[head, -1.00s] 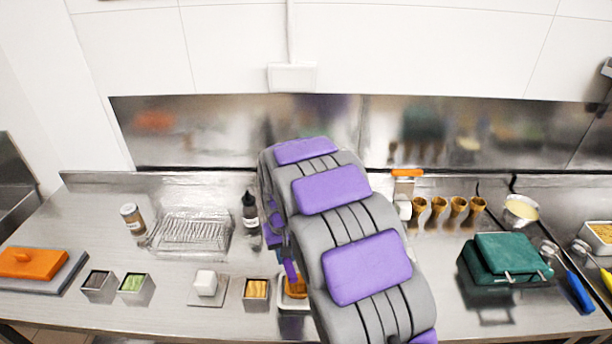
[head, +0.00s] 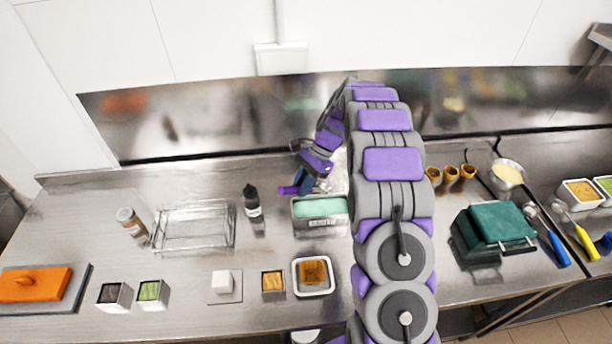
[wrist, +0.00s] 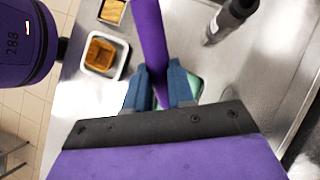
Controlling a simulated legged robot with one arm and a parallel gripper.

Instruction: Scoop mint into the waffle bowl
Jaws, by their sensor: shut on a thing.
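The mint is a pale green block in a metal tub (head: 322,226) at mid counter; a bit of green also shows behind my fingers in the wrist view. The waffle bowl (head: 313,271) is a square brown bowl on a white tray, in front of the tub; it also shows at the upper left of the wrist view (wrist: 101,53). My gripper (head: 305,183) is just behind and above the tub's left end. Its blue fingers (wrist: 165,88) are shut on a purple handle (wrist: 151,40). The tool's other end is hidden, so I cannot tell whether it touches the mint.
A dark bottle (head: 252,202) and a wire rack (head: 195,228) stand left of the tub. Small topping tubs (head: 152,291) line the front. Waffle cones (head: 450,174) and a green box (head: 490,228) are to the right of my arm.

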